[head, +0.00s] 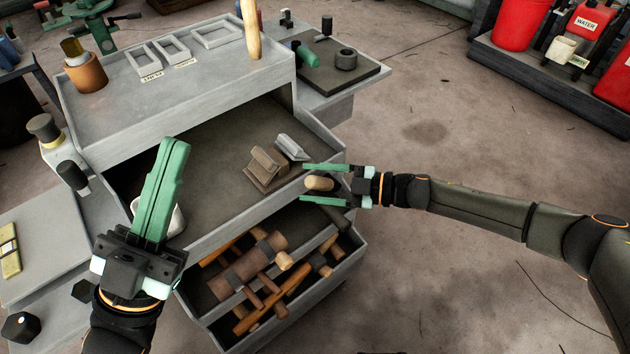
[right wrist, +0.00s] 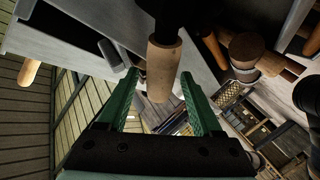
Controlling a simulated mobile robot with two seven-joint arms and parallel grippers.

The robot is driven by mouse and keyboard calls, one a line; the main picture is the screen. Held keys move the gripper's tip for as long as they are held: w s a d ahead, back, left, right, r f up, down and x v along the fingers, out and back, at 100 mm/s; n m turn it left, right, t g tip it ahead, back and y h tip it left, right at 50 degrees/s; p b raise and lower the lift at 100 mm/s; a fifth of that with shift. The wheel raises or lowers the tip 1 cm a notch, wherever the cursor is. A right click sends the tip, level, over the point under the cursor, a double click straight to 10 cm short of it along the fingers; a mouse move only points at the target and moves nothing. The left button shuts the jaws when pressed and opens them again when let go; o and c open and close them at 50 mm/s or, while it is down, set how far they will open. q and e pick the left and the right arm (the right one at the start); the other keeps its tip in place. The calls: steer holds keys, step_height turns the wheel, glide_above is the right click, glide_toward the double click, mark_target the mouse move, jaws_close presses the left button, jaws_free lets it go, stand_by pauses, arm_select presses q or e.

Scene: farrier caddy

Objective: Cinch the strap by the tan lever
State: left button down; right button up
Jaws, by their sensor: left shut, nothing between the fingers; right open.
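The tan lever's rounded wooden grip (head: 320,184) sticks out at the right side of the grey caddy (head: 190,108). My right gripper (head: 307,183) is open, with one green finger on each side of the grip. In the right wrist view the tan grip (right wrist: 162,68) stands between the open fingers (right wrist: 158,78), with dark material above it. Whether either finger touches it I cannot tell. I cannot clearly make out the strap. My left gripper (head: 173,146) is shut and empty over the caddy's left part, hiding some of a white cup (head: 175,220).
A brown block (head: 266,167) and a grey metal piece (head: 292,147) lie on the caddy's middle shelf. The lower drawer (head: 337,274) holds several wooden-handled tools. An upright wooden handle (head: 251,28) rises from the top shelf. Open floor (head: 450,130) lies right of the caddy.

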arm_select(q)
steer(key=r+p, duration=0.3)
steer(key=shift+a+r+m, duration=0.2)
steer(key=shift+m, duration=0.1)
arm_select(e)
steer(key=v, duration=1.2)
steer(key=shift+d, duration=0.25)
